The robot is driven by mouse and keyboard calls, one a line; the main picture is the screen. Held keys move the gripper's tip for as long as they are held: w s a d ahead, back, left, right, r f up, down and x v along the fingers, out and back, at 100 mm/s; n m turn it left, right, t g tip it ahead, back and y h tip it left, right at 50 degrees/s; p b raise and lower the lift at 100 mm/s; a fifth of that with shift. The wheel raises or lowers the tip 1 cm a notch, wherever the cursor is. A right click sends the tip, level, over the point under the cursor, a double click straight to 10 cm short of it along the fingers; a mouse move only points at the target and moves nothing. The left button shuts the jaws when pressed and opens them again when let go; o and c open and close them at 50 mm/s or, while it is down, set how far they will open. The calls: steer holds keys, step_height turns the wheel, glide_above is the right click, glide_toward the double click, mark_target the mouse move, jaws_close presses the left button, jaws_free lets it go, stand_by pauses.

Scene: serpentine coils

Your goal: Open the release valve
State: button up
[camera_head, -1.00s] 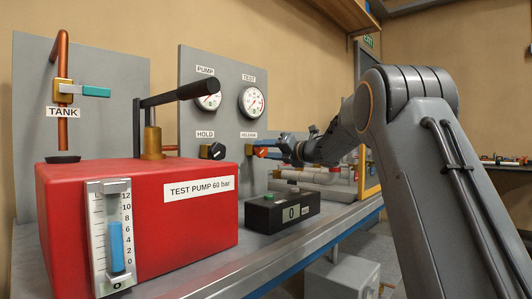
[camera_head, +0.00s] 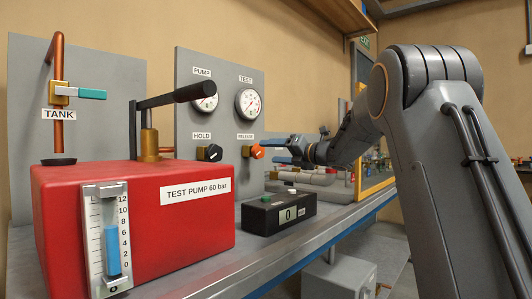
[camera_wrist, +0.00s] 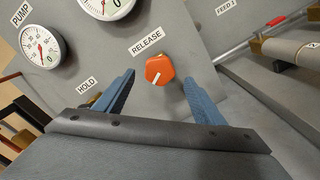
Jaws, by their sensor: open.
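The release valve is an orange knob (camera_head: 258,152) under the RELEASE label on the grey gauge panel. It also shows in the wrist view (camera_wrist: 160,70), with a white pointer line running toward its lower left edge. My gripper (camera_head: 281,149) is open, with blue fingers just right of the knob in the head view. In the wrist view my gripper (camera_wrist: 159,82) has its fingers spread on either side below the knob, with nothing between them. They appear apart from the knob.
The black HOLD knob (camera_head: 209,153) sits left of the release valve. Two gauges, PUMP (camera_head: 207,103) and TEST (camera_head: 248,104), are above. The red test pump (camera_head: 180,215) and a small black box reading 0 (camera_head: 279,212) stand on the bench below. Pipework (camera_head: 322,178) lies to the right.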

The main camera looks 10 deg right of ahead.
steer(key=v, duration=0.2)
steer(key=shift+s+d, duration=0.15)
steer(key=shift+s, duration=0.1)
